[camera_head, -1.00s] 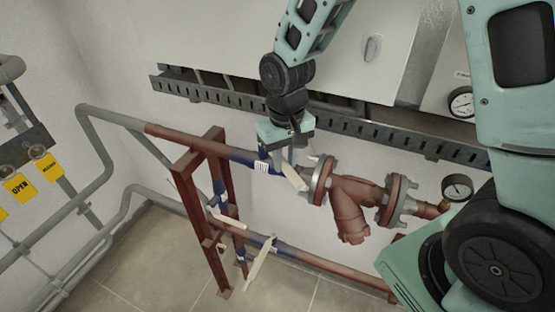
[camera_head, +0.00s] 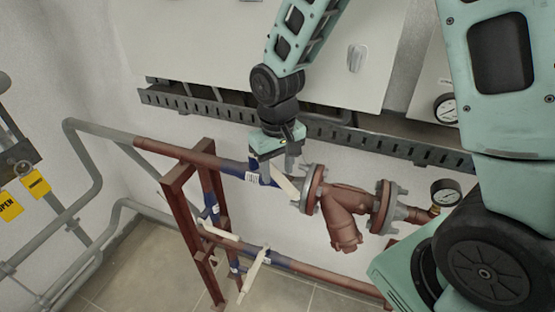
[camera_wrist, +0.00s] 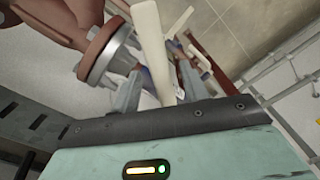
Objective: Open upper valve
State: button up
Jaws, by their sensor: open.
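The upper valve's cream handle (camera_head: 286,184) sticks out toward the lower right from the blue valve section (camera_head: 236,167) on the upper pipe, beside a red flange. My gripper (camera_head: 278,174) is at this handle, just above the pipe. In the wrist view my gripper (camera_wrist: 160,88) is open, with one grey finger on each side of the cream handle (camera_wrist: 152,45). The handle runs between the fingers, and I cannot tell whether either finger touches it. My gripper partly hides the valve body in the head view.
A lower valve with a cream handle (camera_head: 254,272) sits on the lower pipe. A red strainer (camera_head: 345,215) and a pressure gauge (camera_head: 445,192) are to the right. A red frame (camera_head: 182,210) holds the pipes at left. A perforated cable tray (camera_head: 350,137) runs behind my gripper.

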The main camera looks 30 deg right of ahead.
aim_at(276, 174)
notch_tip(276, 174, up, 17)
jog(key=b, duration=0.3)
jog(key=shift+r, duration=0.2)
jog(key=shift+b, duration=0.3)
jog(key=c, duration=0.4)
jog(key=shift+a+f+n, duration=0.2)
jog(key=shift+f+n, duration=0.05)
jog(key=shift+n, duration=0.05)
grip_shut()
jog(key=a+f+n+h+b, duration=0.3)
jog(key=a+f+n+b, duration=0.5)
jog(key=n, duration=0.9)
jog(key=d+f+p, duration=0.2)
jog(key=d+f, duration=0.3)
jog(key=f, duration=0.3)
jog(key=shift+f+n, duration=0.3)
jog(key=shift+f, duration=0.1)
